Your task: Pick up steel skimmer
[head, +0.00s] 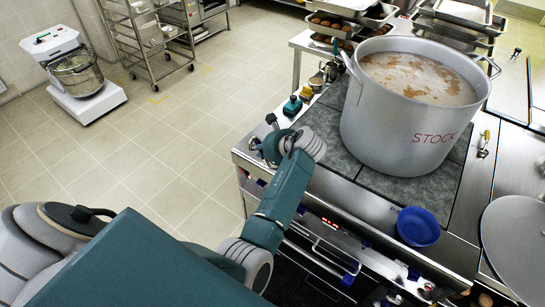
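I cannot make out a steel skimmer in the head view. A large steel stockpot (395,125) marked STOCK stands on the stove, filled with brownish liquid with orange-brown patches on top. My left arm reaches in from the lower left. Its wrist ends over the stove's left front corner, beside the pot and apart from it. Small dark parts (268,140) show just past the wrist and may be my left gripper; its fingers are too hidden to tell open from shut. My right gripper is not in view.
A blue bowl (418,226) sits at the stove's front edge, and a round steel lid (516,246) lies at the right. Small teal (292,106) and yellow (306,93) items stand left of the pot. Stacked trays (455,20) are behind.

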